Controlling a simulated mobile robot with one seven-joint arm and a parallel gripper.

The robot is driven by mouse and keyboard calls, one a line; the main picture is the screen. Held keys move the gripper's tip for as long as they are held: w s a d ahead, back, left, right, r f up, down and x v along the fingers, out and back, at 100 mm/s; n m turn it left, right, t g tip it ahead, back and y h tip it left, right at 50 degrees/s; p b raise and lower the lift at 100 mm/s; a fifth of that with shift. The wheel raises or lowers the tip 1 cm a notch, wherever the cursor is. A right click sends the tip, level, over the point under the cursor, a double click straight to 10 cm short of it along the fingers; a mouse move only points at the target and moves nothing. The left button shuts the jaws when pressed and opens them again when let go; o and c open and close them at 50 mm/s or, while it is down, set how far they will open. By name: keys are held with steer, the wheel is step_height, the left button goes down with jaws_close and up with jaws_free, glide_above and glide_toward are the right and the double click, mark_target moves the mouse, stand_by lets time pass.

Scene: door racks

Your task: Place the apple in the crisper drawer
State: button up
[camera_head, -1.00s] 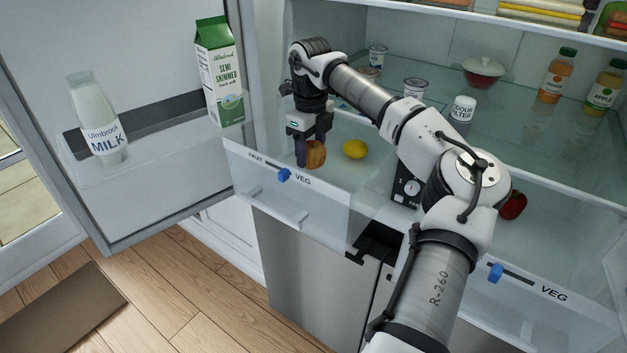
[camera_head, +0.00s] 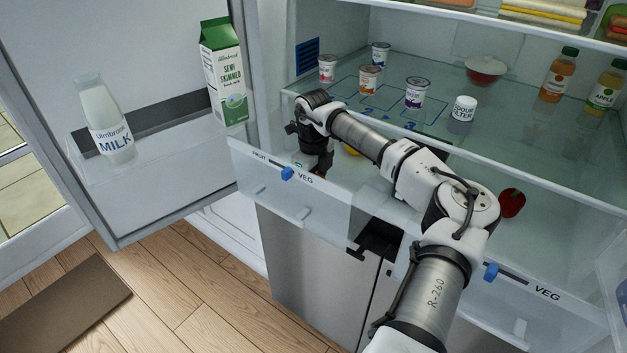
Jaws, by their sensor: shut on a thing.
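The left crisper drawer (camera_head: 322,208) is pulled out, with FRUIT and VEG on its front and a blue slider. My gripper (camera_head: 318,172) is down inside it, behind the front panel. It is shut on the apple (camera_head: 317,177), of which only a small reddish bit shows below the jaws; the arm and drawer front hide the rest. I cannot tell whether the apple touches the drawer floor. A yellow lemon (camera_head: 350,150) lies in the same drawer just right of my gripper, partly hidden by my arm.
The right drawer, marked VEG (camera_head: 547,294), is also out and holds a red item (camera_head: 512,203). The open door (camera_head: 160,40) with a milk bottle (camera_head: 103,120) and carton (camera_head: 224,75) stands left. Yogurt pots (camera_head: 414,92) and a white jar (camera_head: 463,110) stand on the glass shelf above.

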steer(key=shift+f, duration=0.2)
steer(key=o, duration=1)
steer(key=shift+r, duration=0.1)
step_height(320, 180, up, 12)
steer(key=shift+r+b, duration=0.15)
steer(key=shift+b, duration=1)
